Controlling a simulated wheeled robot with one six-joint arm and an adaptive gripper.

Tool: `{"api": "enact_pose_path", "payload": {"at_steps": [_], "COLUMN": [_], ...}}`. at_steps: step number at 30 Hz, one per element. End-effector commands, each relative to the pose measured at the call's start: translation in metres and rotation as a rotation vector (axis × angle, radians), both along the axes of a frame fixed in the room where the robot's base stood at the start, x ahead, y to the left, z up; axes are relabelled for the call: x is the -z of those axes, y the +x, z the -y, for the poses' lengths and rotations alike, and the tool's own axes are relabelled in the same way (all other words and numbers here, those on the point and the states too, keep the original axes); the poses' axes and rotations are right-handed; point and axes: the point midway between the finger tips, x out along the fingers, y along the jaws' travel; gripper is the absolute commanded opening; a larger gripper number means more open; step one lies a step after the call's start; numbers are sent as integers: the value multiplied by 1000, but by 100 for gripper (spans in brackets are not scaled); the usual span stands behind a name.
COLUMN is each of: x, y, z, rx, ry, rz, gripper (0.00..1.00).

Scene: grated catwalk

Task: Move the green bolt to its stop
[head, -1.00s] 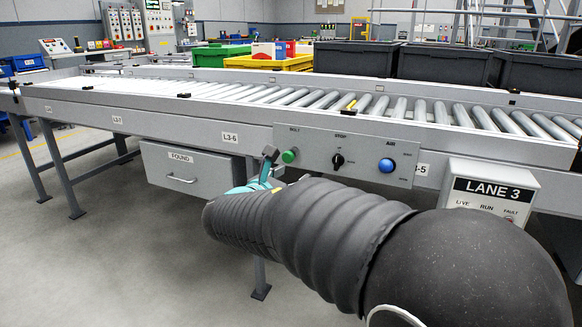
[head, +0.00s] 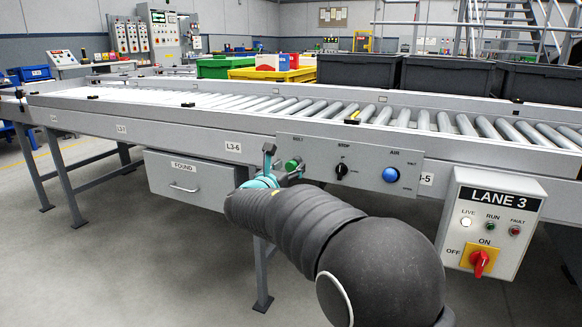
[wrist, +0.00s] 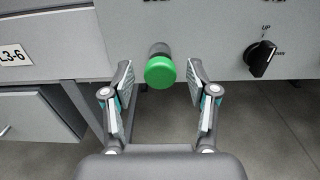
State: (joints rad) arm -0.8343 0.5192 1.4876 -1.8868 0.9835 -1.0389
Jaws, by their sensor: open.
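The green bolt (wrist: 160,72) is a round green knob on a short dark stem. It sticks out from the grey control panel, and in the head view it (head: 292,165) sits at the panel's left end, under a label that reads as BOLT. My gripper (wrist: 160,88) is open in the wrist view, with one finger on each side of the green knob and a gap to both. In the head view my gripper (head: 283,168) is at the bolt, partly hidden behind my arm. The stop itself is not clearly visible.
A black rotary knob (wrist: 262,58) marked UP is right of the bolt. A blue AIR button (head: 390,174) is farther right. The LANE 3 box (head: 490,222) with a red switch stands out at right. The FOUND drawer (head: 185,185) is below left. Rollers run above.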

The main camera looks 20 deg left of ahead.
Motion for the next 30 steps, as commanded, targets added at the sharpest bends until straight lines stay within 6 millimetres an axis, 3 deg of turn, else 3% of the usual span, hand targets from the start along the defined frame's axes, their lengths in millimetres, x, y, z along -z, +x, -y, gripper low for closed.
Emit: {"api": "enact_pose_path", "payload": {"at_steps": [6,15,16,23,30], "x": [0,0,0,0,0], "y": [17,19,19,19,19], "z": [2,2,2,1,1], "rx": [0,0,0,-1,-1], "ry": [0,0,0,1,0], "rz": [0,0,0,0,-1], "gripper": [58,58,56,0,0]}}
